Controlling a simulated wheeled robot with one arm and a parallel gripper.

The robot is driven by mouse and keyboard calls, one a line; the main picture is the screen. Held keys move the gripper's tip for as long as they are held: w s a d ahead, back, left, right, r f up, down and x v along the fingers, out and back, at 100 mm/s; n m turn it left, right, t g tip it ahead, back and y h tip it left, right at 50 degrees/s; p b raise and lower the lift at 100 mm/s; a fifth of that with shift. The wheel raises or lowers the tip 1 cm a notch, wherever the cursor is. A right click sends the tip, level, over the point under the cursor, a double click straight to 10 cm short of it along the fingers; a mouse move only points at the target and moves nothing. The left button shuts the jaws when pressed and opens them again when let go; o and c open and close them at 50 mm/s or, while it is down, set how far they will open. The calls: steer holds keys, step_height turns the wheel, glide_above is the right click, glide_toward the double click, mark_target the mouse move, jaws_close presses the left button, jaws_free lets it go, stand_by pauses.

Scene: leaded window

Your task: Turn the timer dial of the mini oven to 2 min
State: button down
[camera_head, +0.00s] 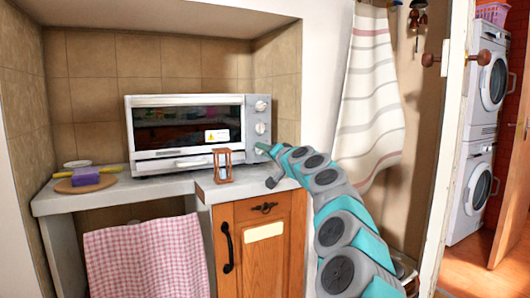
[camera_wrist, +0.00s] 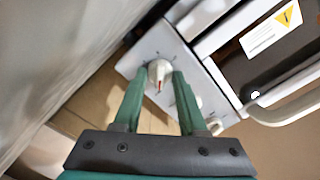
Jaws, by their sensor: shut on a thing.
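The white mini oven (camera_head: 180,104) stands on the counter, its door shut. Its right-hand panel has an upper dial (camera_head: 261,105) and a middle dial (camera_head: 260,128). My gripper (camera_head: 262,149) is at the lowest dial, which it largely hides in the head view. In the wrist view, my green fingers (camera_wrist: 159,82) are shut on this white dial (camera_wrist: 158,69), one on each side. The dial has a red pointer mark, and small marks surround it on the panel. The scale is too small to read. Another dial shows partly beside the right finger (camera_wrist: 215,125).
A purple sponge (camera_head: 88,176) lies on a round board at the counter's left. A striped towel (camera_head: 370,100) hangs right of the oven, behind my arm.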

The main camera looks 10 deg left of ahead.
steer(key=shift+d+m, duration=0.1)
steer(key=shift+m, duration=0.2)
steer(key=shift+m, duration=0.4)
steer(key=c, duration=0.5)
jaws_free()
steer(key=shift+b+v, duration=0.95)
steer(key=shift+v, duration=2.9)
